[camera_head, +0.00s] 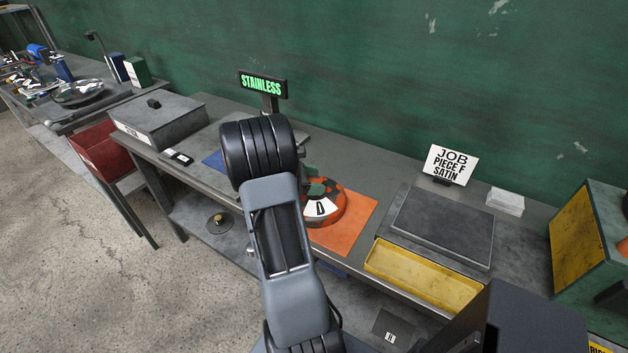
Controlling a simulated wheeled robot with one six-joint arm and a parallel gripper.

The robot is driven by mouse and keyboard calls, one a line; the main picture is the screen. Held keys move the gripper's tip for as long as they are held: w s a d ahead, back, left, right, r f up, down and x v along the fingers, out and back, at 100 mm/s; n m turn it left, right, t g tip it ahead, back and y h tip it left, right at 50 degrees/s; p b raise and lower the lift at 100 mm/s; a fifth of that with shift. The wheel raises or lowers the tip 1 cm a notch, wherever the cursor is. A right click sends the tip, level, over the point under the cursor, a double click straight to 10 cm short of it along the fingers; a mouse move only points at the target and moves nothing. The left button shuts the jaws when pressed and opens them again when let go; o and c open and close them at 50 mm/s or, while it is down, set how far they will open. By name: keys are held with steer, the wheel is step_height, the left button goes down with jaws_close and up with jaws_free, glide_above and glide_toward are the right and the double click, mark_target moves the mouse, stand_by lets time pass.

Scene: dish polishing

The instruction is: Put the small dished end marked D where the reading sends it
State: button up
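The dished end marked D (337,216) is round, orange-red with dark patches, and bears a white label with a black D. It lies on an orange mat (352,238) on the bench; my arm covers its left side. A display on a post (263,84) behind my arm reads STAINLESS in green; what stands at its foot is partly hidden. My arm rises through the middle of the view, and its dark wrist end is over the bench, left of the D piece. My gripper's fingers are hidden, so I cannot see whether they hold anything.
Left are a blue mat (213,160), a grey lidded box (165,124) and a red bin (101,152). A green-and-yellow cabinet (578,240) stands far right.

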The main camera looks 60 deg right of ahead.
steer(key=shift+o, duration=0.2)
steer(key=shift+r, duration=0.2)
steer(key=b+v, duration=0.1)
steer(key=v, duration=1)
steer(key=s+a+r+m+t+y, duration=0.1)
steer(key=a+m+t+y, duration=0.3)
steer(key=a, duration=1.1)
steer(key=s+a+m+t+y, duration=0.3)
steer(key=a+t, duration=0.6)
steer(key=a, duration=0.7)
steer(key=shift+s+a+r+m+y, duration=0.15)
steer(key=shift+a+r+m+y, duration=0.2)
steer(key=shift+m+y, duration=0.75)
steer(key=shift+d, duration=0.2)
